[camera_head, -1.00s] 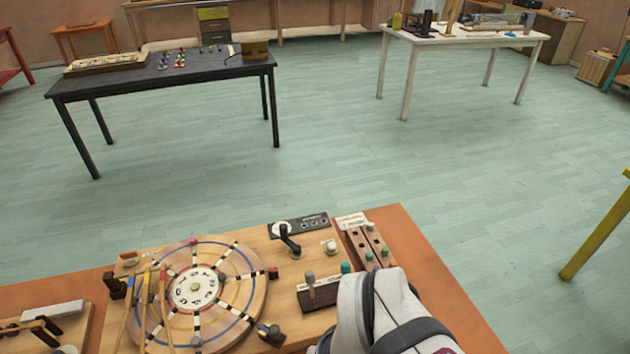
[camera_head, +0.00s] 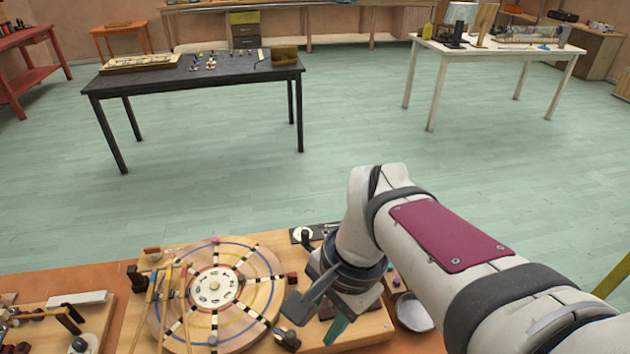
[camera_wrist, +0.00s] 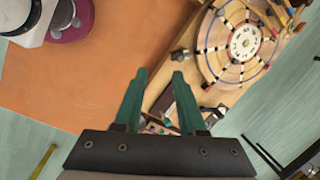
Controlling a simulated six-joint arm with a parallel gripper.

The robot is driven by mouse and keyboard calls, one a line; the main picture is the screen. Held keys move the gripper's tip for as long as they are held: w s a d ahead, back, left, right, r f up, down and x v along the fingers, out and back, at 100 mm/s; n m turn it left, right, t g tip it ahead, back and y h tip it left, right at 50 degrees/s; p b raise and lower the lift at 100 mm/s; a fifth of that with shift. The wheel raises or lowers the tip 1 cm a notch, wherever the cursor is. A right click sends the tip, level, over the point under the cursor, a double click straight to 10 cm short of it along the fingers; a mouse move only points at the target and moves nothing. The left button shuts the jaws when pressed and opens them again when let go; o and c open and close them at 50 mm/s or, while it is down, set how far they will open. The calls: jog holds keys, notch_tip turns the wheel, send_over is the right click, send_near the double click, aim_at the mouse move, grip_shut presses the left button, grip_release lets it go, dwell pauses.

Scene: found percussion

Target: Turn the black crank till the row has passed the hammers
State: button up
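The black crank (camera_head: 306,238) stands by a white disc on a dark panel at the board's far side, partly hidden by my arm. The round wooden wheel (camera_head: 257,266) has a numbered white hub and rows of dark and pale pegs along its spokes. Several stick-like hammers (camera_head: 152,305) lie over its left side. In the wrist view, the wheel (camera_wrist: 213,62) is at the upper right. My gripper (camera_wrist: 156,76) has two green fingers, spread apart with nothing held. In the head view, it points down over the board's right part, right of the wheel and nearer than the crank.
A small block with levers is partly hidden under my gripper. A pale metal dish (camera_head: 413,312) stands to its right. Another wooden device (camera_head: 62,318) is at the left. A black table (camera_head: 200,80) and a white table (camera_head: 500,43) stand farther off, with open floor between.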

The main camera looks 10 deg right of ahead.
jog(key=shift+o, duration=1)
jog(key=w+d+m, duration=0.2)
jog(key=w+m, duration=0.2)
jog(key=w, duration=0.4)
jog(key=w+d+m+t, duration=0.1)
jog(key=w+m, duration=0.4)
jog(key=w, duration=0.4)
jog(key=shift+w+d+y, duration=0.2)
jog(key=shift+d+y, duration=0.1)
jog(key=shift+d, duration=0.05)
jog(key=m+t, duration=0.1)
jog(key=m, duration=0.6)
send_near(306, 232)
jog(key=shift+t, duration=0.3)
jog(key=x, duration=1)
jog(key=shift+s+f, duration=0.1)
jog(key=shift+s, duration=0.2)
jog(key=shift+w+a+f, duration=0.1)
jog(key=shift+w+f, duration=0.05)
jog(key=shift+f, duration=0.25)
grip_shut()
